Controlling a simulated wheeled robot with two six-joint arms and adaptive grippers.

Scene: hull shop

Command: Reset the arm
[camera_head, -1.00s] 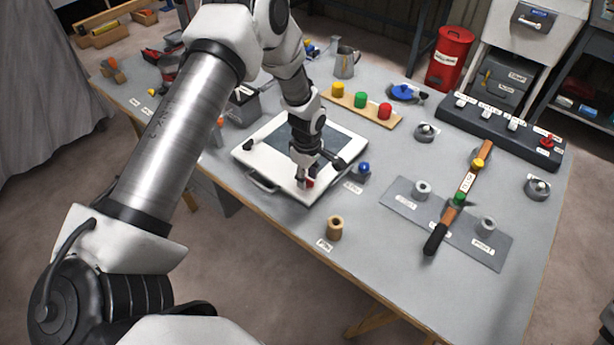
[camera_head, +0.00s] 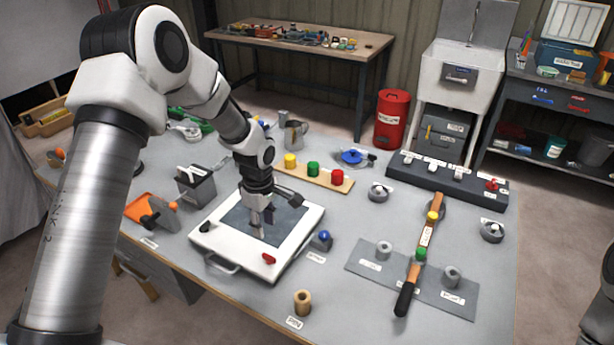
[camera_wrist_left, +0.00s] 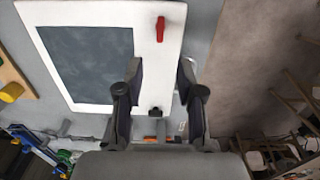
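My left gripper (camera_head: 263,224) hangs over the white-framed panel with a dark grey face (camera_head: 212,236) on the table. In the left wrist view the gripper (camera_wrist_left: 158,82) is open, with nothing between its fingers. A red latch (camera_head: 268,259) sits on the panel's front edge, apart from the fingers. It also shows in the left wrist view (camera_wrist_left: 160,30). A black latch (camera_head: 205,227) sits on the frame's left part. My left arm crosses the left side of the head view. My right gripper is not in view.
A blue-topped button (camera_head: 324,237) and a wooden ring (camera_head: 302,303) stand near the panel. Behind it is a board with yellow, green and red knobs (camera_head: 337,178). A grey caddy (camera_head: 197,188) stands left. A black-handled lever (camera_head: 404,298) lies over a grey plate at right.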

